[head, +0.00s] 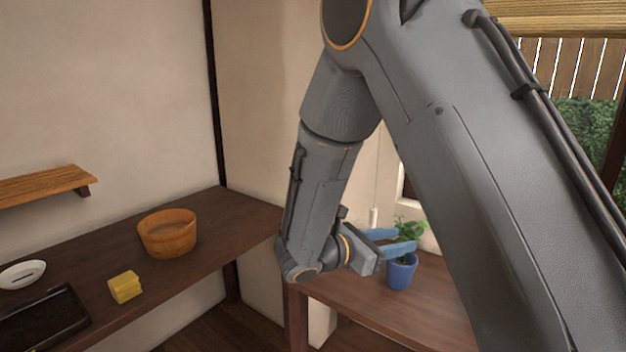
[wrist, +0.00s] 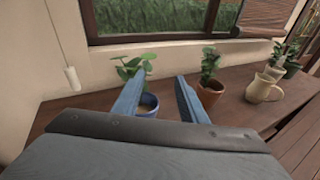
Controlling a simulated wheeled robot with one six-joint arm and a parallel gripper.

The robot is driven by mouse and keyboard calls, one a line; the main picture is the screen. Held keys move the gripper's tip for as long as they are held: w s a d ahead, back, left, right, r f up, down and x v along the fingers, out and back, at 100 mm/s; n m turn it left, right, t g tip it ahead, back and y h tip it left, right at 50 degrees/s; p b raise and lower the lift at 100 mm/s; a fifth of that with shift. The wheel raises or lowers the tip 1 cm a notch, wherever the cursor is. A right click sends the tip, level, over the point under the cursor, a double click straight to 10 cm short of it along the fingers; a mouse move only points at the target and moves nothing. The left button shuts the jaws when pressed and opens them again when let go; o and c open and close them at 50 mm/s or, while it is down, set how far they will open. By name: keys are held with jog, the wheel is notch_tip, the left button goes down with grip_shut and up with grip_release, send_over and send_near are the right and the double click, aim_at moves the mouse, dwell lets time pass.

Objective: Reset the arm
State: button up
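My gripper (head: 388,241) hangs at the end of my folded arm, over the right-hand wooden counter in the head view. Its two blue fingers are spread apart with nothing between them, as the wrist view also shows (wrist: 157,98). A blue pot (head: 401,272) with a green plant stands just behind the fingers in the head view. In the wrist view this blue pot (wrist: 147,104) is partly hidden by the left finger. I cannot tell whether the fingers touch the plant.
A terracotta pot with a plant (wrist: 210,88) and a beige jug (wrist: 264,88) stand on the counter. Left counter holds a wooden tub (head: 167,233), yellow block (head: 125,287), dark tray (head: 40,318) and white dish (head: 22,274). A wall shelf (head: 45,185) hangs above.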

jog(key=s+d+f+m+g+y, duration=0.2)
jog(key=s+d+m+g, duration=0.2)
jog(key=s, duration=0.3)
jog(key=s+d+f+m+g+y, duration=0.2)
jog(key=s+d+f+m+g, duration=0.15)
jog(key=s, duration=0.25)
jog(key=s+a+f+m+y, duration=0.2)
jog(key=s+a+m+y, duration=0.5)
jog(key=m, duration=0.8)
jog(key=s+y+b, duration=0.1)
jog(key=s+y, duration=0.2)
jog(key=shift+a+f, duration=0.15)
jog(key=shift+f, duration=0.1)
jog(key=shift+s, duration=0.1)
